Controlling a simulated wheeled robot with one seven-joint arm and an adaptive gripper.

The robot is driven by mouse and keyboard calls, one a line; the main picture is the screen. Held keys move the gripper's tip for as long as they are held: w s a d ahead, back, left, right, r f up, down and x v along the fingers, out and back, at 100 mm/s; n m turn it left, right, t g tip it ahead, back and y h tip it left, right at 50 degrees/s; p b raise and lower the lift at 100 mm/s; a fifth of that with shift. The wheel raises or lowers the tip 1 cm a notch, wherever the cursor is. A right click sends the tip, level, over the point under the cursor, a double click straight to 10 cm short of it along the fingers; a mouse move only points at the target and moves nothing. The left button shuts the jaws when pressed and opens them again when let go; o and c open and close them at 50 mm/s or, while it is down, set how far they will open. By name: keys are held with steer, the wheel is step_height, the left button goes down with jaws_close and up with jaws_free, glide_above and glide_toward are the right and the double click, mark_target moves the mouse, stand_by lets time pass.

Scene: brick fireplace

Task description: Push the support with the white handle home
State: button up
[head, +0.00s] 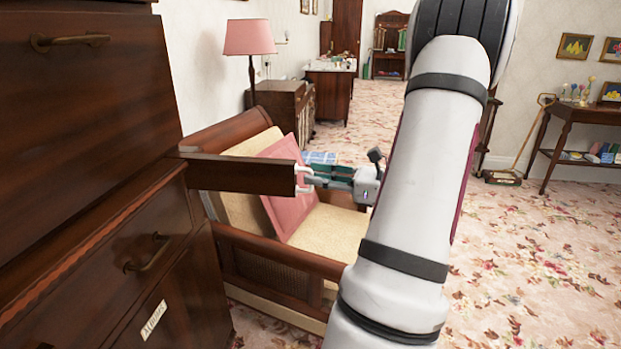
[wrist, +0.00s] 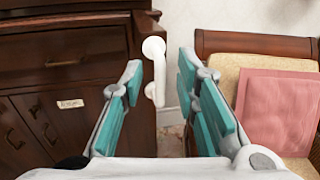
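The support (head: 240,174) is a dark wooden bar sticking well out from the desk front, above the drawer with a brass handle. Its white handle (head: 301,180) is on its outer end. My gripper (head: 319,176) is right at that end in the head view. In the wrist view my gripper (wrist: 160,64) is open, with teal pads apart. Where the bar enters the desk shows in the head view.
The dark wooden desk (head: 85,110) fills the left side. An armchair (head: 340,230) with a pink cushion (head: 285,205) stands just behind and below the bar. A pink lamp (head: 249,38) is farther back.

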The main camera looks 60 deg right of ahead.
mark_target(198, 165)
steer(key=shift+w+a, duration=0.2)
steer(key=shift+w, duration=0.8)
jaws_close()
steer(key=w+a, duration=0.3)
steer(key=w, duration=0.5)
steer(key=w+a+b, duration=0.1)
steer(key=w+a, duration=0.2)
steer(key=w, duration=0.5)
steer(key=w+a, duration=0.4)
steer(key=w, duration=0.4)
steer(key=shift+w+r, duration=0.1)
steer(key=shift+r, duration=0.1)
steer(key=shift+w+a+r+b, duration=0.1)
steer(key=shift+w+a+b, duration=0.2)
steer(key=shift+w, duration=0.3)
jaws_free()
steer(key=shift+w, duration=0.15)
